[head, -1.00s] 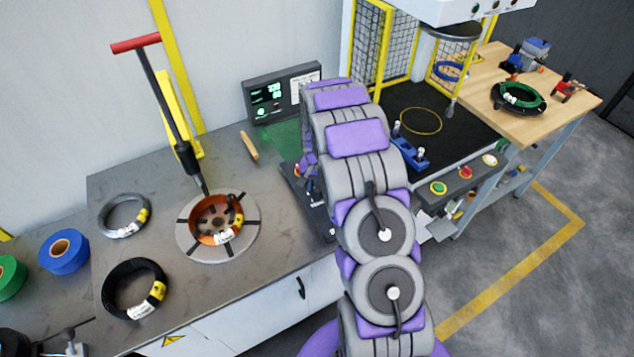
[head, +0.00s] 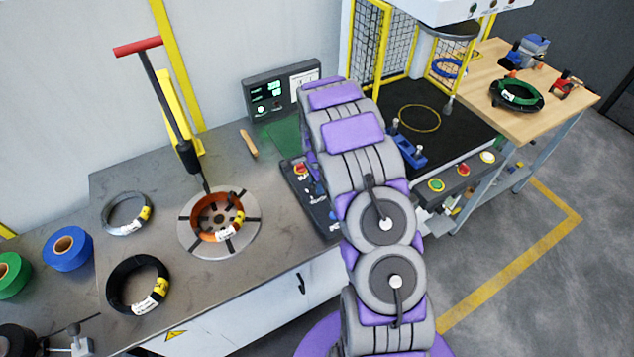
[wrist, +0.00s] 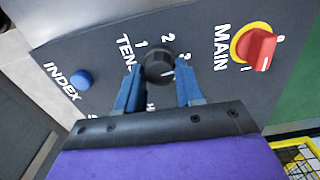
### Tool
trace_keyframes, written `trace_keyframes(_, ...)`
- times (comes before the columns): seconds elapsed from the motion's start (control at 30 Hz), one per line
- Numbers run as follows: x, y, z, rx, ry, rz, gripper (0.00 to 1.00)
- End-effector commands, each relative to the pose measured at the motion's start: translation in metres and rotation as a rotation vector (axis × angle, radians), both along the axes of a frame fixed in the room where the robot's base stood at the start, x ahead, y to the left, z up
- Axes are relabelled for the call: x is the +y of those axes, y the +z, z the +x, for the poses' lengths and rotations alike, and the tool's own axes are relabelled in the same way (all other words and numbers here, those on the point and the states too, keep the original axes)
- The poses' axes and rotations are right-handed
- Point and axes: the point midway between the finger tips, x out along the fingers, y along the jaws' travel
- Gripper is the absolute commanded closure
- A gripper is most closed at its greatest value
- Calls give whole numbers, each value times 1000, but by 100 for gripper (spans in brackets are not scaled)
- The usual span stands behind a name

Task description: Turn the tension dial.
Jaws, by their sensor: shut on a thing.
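The tension dial (wrist: 157,60) is a round black knob on the dark control panel, seen in the wrist view. Printed numbers 1, 2 and 3 stand around it, with "TENS" partly hidden to its left. A white mark shows on the knob's lower right, near the 3. My gripper (wrist: 159,67) has blue fingers on either side of the knob and is shut on it. In the head view, my arm hides the gripper and the dial; part of the control panel (head: 301,185) shows left of the arm.
A red MAIN switch (wrist: 258,50) on a yellow ring sits right of the dial. A blue INDEX button (wrist: 80,80) sits left. In the head view, a lit display (head: 268,100) stands behind the panel, and a round fixture (head: 190,240) holds a coil to the left.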

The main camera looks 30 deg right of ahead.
Motion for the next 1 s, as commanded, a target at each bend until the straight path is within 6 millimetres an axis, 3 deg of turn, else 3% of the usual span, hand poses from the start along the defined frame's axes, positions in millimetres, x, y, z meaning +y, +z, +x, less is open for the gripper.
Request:
trace_keyframes(0.73,1,-1,1,0,-88,1,93)
trace_keyframes(0.77,1,-1,1,-1,-88,1,61)
trace_keyframes(1.0,1,0,0,-1,-87,1,38)
